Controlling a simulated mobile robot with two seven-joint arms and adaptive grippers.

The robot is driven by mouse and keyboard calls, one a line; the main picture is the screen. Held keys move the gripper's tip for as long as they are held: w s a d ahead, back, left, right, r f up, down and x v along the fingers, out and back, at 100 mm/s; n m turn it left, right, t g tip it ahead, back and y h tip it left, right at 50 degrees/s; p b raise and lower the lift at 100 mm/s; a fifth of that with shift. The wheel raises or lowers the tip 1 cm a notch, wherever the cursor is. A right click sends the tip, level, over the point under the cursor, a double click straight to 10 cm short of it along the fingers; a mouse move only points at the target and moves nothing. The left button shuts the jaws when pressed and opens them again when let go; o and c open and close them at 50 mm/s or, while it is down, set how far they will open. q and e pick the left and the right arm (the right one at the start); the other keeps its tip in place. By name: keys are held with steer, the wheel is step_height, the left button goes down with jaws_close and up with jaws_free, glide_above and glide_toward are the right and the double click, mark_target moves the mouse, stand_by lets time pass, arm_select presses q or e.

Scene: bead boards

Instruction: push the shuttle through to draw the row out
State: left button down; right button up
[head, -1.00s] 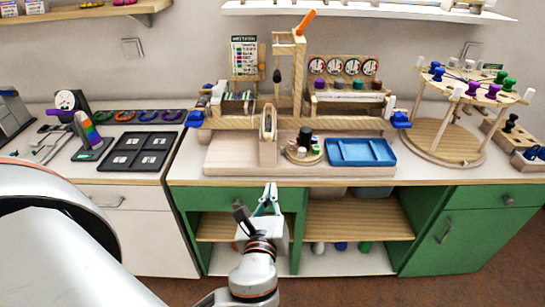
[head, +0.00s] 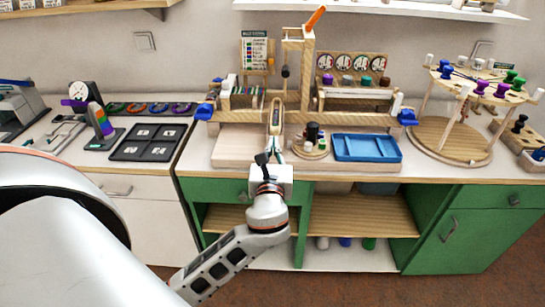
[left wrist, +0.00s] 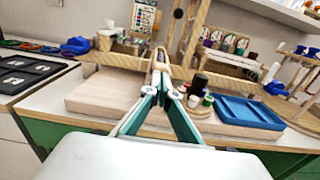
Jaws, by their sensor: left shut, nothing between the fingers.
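The shuttle looks to be the upright wooden piece with a rounded top and dark inset (head: 275,115); it stands at the front of the wooden loom frame (head: 350,127). It also shows in the left wrist view (left wrist: 160,60), just beyond my fingertips. My left gripper (head: 274,149) is shut and empty, at the front of the counter and pointing at the shuttle. Its teal fingers (left wrist: 162,93) meet near the shuttle's lower part; I cannot tell whether they touch it. Small coloured beads (head: 242,92) sit at the loom's left. The row itself is too small to make out. My right gripper is out of view.
A blue tray (head: 365,148) and a round wooden dish (head: 310,149) with dark and coloured pieces stand right of the gripper. A post with an orange lever (head: 315,17) rises behind. A pale board (head: 240,145) lies left, bare. A round peg stand (head: 455,140) is far right.

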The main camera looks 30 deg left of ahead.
mark_target(275, 119)
arm_select(q)
steer(key=shift+x, duration=1.35)
steer(key=shift+w+a+r, duration=0.1)
steer(key=shift+w+a, duration=0.1)
steer(key=shift+w, duration=0.1)
steer(key=p+x, duration=0.2)
steer(key=x, duration=0.5)
steer(key=shift+w+a, duration=0.2)
steer(key=shift+w, duration=0.1)
steer(key=shift+w+a+p, duration=0.25)
steer(key=shift+w+p, duration=0.05)
steer(key=shift+w, duration=0.05)
